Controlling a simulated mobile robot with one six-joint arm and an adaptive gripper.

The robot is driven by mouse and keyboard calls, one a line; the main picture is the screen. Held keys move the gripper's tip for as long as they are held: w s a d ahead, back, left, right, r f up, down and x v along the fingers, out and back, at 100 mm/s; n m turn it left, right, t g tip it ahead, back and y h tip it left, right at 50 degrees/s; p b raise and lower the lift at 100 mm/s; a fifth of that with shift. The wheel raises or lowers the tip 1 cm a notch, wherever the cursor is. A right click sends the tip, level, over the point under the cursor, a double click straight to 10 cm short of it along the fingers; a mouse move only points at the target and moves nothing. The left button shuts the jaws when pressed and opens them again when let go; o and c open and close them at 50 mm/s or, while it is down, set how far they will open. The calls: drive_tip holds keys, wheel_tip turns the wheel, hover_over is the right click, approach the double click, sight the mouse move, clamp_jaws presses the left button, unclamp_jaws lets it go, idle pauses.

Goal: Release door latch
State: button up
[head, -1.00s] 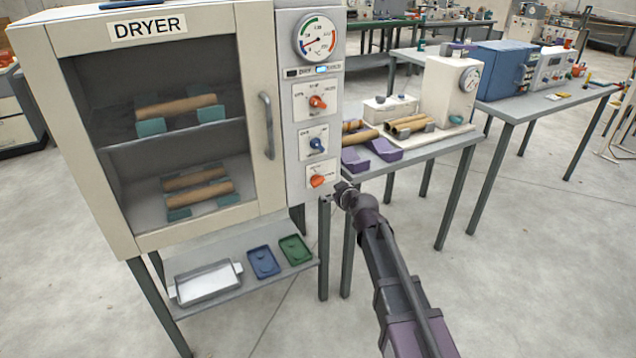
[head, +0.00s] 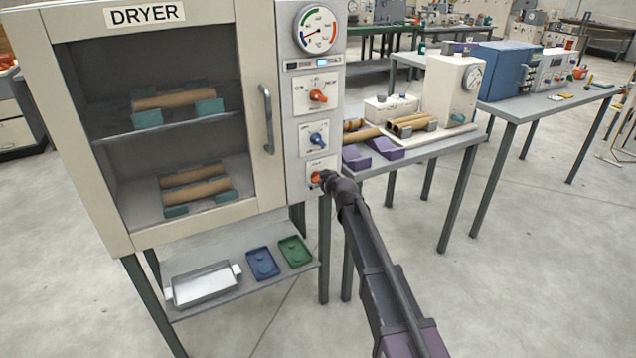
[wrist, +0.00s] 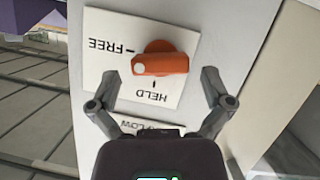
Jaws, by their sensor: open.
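The orange latch knob (wrist: 160,60) sits on a white plate (wrist: 185,22) marked FREE and HELD, upside down in the wrist view. Its bar lies nearly level in that view; I cannot tell exactly which mark it is set to. In the head view the knob (head: 316,178) is the lowest on the dryer's control panel, partly hidden by my gripper (head: 327,181). My gripper (wrist: 155,78) is open, one finger on each side of the knob, with gaps showing. The dryer door (head: 262,190) is closed, with its grey handle (head: 267,118) on the right.
Above the latch are a blue knob (head: 317,139), an orange knob (head: 318,96) and a gauge (head: 316,29). Brown tubes show behind the door glass. A shelf below holds a metal tray (head: 202,284) and two small trays. A bench (head: 440,147) stands to the right.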

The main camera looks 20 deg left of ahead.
drive_tip(key=shift+w+a+f, duration=0.25)
drive_tip(key=shift+w+a, duration=0.1)
drive_tip(key=shift+w, duration=0.05)
drive_tip(key=c, duration=1.1)
drive_tip(key=shift+o, duration=0.2)
drive_tip(key=shift+r, duration=0.1)
drive_tip(key=shift+w+d+m+g+y, duration=0.1)
drive_tip(key=shift+m+g+y, duration=0.5)
drive_tip(key=shift+m, duration=0.5)
drive_tip(key=o, duration=1.1)
drive_tip(key=shift+c, duration=0.2)
